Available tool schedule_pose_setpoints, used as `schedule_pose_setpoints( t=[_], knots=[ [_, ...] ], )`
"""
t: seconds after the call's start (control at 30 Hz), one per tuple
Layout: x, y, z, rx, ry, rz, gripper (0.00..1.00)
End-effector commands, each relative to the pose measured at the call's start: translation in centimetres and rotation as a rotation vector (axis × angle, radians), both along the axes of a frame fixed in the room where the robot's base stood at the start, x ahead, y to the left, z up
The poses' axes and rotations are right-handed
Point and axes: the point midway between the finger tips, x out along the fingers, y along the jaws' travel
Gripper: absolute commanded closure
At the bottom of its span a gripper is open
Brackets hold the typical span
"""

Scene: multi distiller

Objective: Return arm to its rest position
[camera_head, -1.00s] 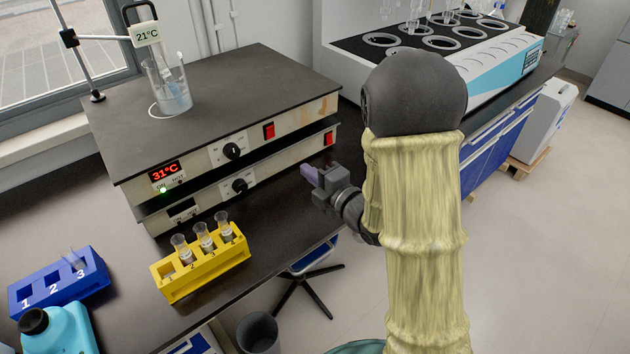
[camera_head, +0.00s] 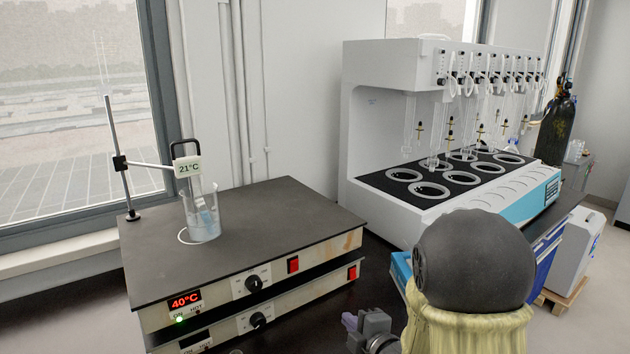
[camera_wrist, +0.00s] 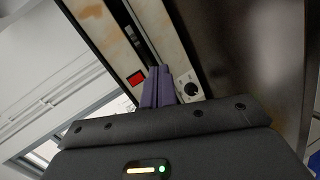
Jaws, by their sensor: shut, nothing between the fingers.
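My arm stands at the lower right in the head view, with a dark round joint and a pale yellow sleeve. My gripper (camera_head: 350,322) shows at the bottom edge, in front of the right end of the hotplate stack and apart from it. In the wrist view its purple fingers (camera_wrist: 158,88) are together with nothing between them. The hotplate's control face, with a red switch (camera_wrist: 135,78) and a black knob (camera_wrist: 192,90), lies beyond the fingers.
The upper hotplate (camera_head: 250,240) reads 40°C and carries a glass beaker (camera_head: 201,218) with a thermometer probe on a stand (camera_head: 118,160). A white multi-position distiller (camera_head: 365,130) stands behind my arm. A dark gas cylinder (camera_head: 556,130) is at the far right.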

Motion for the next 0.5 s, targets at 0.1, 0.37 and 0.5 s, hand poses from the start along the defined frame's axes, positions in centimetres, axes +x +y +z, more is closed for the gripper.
schedule_pose_setpoints(
  t=[0.1,0.37,0.5],
  knots=[
    [-0.5,-1.9,-0.8,0.077,0.166,-0.148,1.0],
    [-3.7,-5.5,-2.6,0.291,0.512,-0.516,1.0],
    [-6.5,-6.9,-3.3,0.421,0.683,-0.735,1.0]
  ],
)
